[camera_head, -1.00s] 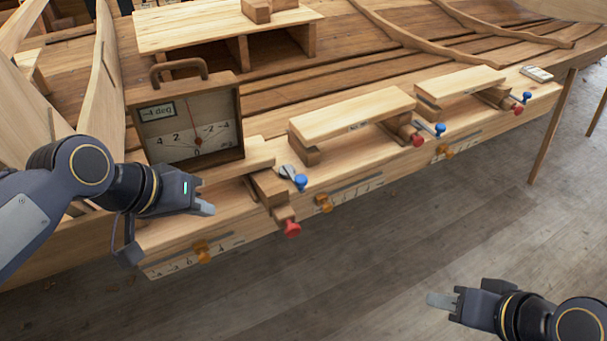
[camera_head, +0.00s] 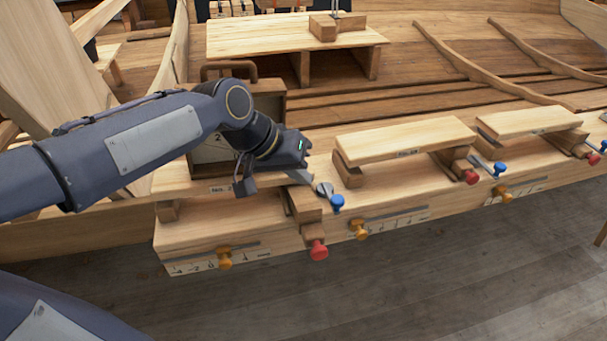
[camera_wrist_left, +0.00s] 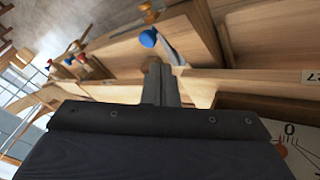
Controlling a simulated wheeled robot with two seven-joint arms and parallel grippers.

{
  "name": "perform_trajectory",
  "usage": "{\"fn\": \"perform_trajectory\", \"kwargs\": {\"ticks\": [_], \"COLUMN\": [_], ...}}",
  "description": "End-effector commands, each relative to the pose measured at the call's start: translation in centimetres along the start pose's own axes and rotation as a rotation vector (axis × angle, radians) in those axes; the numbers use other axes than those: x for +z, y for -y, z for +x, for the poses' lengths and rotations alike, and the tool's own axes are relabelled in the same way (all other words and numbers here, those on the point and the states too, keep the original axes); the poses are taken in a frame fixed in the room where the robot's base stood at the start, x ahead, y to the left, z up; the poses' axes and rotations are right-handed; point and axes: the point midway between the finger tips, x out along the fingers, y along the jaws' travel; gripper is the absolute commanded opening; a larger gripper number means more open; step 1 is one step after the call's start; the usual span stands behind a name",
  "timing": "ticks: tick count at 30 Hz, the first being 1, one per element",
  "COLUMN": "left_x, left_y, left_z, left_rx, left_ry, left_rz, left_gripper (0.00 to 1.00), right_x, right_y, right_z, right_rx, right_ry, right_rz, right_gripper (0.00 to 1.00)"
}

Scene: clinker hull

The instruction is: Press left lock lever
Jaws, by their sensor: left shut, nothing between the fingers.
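The left lock lever (camera_head: 326,190) is a grey metal lever with a blue knob (camera_head: 337,202), on the bench rail at the left station. In the left wrist view, the blue knob (camera_wrist_left: 148,38) and its grey arm show just past the fingertips. My left gripper (camera_head: 303,178) is shut and empty, its fingertips just left of the lever. Whether they touch the lever I cannot tell. In the wrist view, the closed fingers (camera_wrist_left: 161,85) point toward the lever. My right gripper is not in view.
A red knob (camera_head: 318,250) and an orange slider (camera_head: 225,258) sit at the rail front. The gauge box (camera_head: 270,88) is mostly hidden behind my left arm. More plank stations with blue levers (camera_head: 499,168) stand to the right. The floor in front is clear.

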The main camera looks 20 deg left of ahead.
Motion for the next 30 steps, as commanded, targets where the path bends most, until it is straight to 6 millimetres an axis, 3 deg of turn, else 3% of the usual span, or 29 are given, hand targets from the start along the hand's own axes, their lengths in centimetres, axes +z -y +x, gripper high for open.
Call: {"fn": "perform_trajectory", "kwargs": {"ticks": [6,12,30], "left_x": [0.1,0.0,-0.1], "left_y": [0.0,0.0,0.1], "left_z": [4.2,6.8,7.6], "left_rx": [-0.001,-0.002,-0.003], "left_ry": [0.005,0.003,-0.003], "left_rz": [0.000,0.000,-0.005], "left_gripper": [0.00,0.00,0.00], "right_x": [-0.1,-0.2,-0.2], "right_y": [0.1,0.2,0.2], "right_z": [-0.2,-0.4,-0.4], "right_rx": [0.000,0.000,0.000], "right_ry": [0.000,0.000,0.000], "right_rz": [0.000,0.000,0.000], "right_gripper": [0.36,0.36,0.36]}}
